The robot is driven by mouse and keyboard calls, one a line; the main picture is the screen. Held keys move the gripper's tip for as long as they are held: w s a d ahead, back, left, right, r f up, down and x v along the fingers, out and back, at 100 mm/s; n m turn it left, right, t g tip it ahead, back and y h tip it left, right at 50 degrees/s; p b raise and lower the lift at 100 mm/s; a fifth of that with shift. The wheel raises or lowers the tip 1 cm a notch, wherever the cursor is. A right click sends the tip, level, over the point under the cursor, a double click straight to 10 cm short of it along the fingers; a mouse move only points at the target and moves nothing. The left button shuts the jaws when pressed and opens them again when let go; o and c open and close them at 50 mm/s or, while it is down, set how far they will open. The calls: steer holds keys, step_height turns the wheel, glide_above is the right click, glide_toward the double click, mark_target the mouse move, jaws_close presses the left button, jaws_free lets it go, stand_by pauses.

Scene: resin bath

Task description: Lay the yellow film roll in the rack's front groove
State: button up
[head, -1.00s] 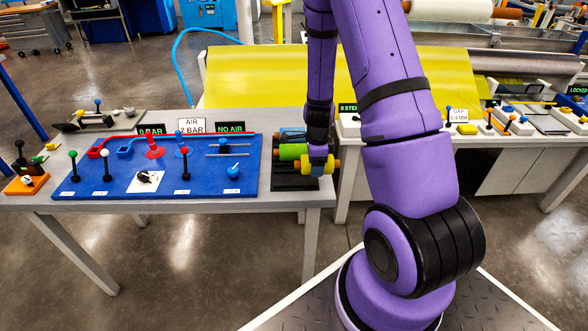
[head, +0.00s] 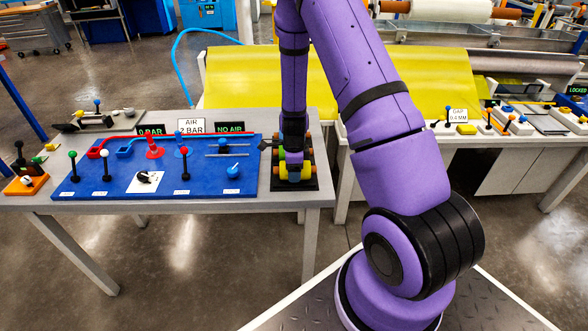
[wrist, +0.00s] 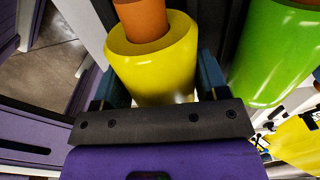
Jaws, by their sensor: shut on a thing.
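The yellow film roll (head: 294,173), with an orange core (wrist: 140,18), is at the front of the black rack (head: 290,187) on the right end of the grey table. My gripper (wrist: 158,85) is shut on the roll, with a blue jaw on each side of it. In the head view my gripper (head: 294,158) comes down from above onto the roll. The front groove is hidden under the roll, so I cannot tell whether the roll touches it. A green roll (wrist: 275,55) lies beside the yellow one, mostly hidden by my wrist in the head view.
A blue panel (head: 120,180) with levers and red and blue pipes lies left of the rack. A second bench (head: 450,142) with controls stands to the right across a narrow gap. A wide yellow sheet (head: 230,75) stretches behind.

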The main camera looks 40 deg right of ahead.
steer(key=shift+f, duration=0.45)
steer(key=o, duration=1.1)
